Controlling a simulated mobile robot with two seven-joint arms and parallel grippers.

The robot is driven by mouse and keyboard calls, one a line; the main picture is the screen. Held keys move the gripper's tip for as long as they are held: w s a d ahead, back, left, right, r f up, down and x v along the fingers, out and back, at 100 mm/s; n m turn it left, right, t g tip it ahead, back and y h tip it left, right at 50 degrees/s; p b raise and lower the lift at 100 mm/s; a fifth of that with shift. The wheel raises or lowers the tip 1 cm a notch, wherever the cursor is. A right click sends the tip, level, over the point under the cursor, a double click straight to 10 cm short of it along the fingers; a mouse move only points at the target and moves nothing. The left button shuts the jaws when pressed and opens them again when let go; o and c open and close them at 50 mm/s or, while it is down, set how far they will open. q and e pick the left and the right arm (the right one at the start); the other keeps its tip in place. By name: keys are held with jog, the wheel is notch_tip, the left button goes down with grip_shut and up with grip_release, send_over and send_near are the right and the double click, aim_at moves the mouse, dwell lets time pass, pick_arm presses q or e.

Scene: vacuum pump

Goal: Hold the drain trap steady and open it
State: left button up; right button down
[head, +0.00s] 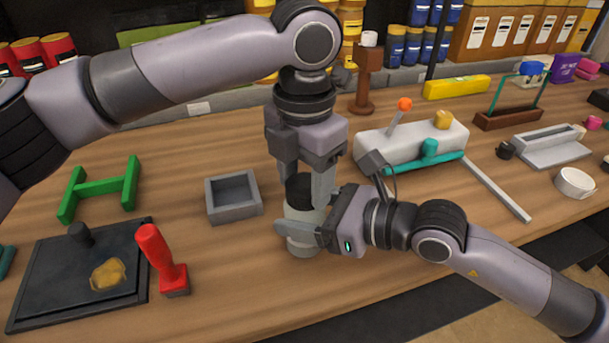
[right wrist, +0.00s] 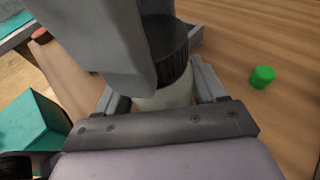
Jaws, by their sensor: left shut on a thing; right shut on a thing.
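The drain trap is a pale jar (head: 304,215) with a black ribbed cap (head: 299,190), upright near the front middle of the table. My left gripper (head: 303,178) comes down from above and is shut on the cap, its fingers on either side. My right gripper (head: 302,228) comes in from the right and is shut on the pale body, below the cap. The right wrist view shows the cap (right wrist: 165,50) and the pale body (right wrist: 165,97) between my right gripper's fingers (right wrist: 160,95). Part of my left gripper (right wrist: 100,40) hides the cap's left side there.
A grey open box (head: 233,197) stands left of the trap. A red-handled tool (head: 160,258) and a dark tray (head: 60,285) lie further left, below a green frame (head: 100,190). The white pump (head: 410,140) with a teal base stands behind my right arm.

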pick_arm(q)
jog(key=n, duration=0.4)
jog(key=shift+n, duration=0.4)
jog(key=n, duration=0.2)
jog(key=shift+n, duration=0.4)
jog(key=n, duration=0.7)
jog(key=shift+n, duration=0.4)
jog(key=n, duration=2)
jog(key=shift+r, duration=0.1)
jog(key=n, duration=1.7)
jog(key=shift+n, duration=0.3)
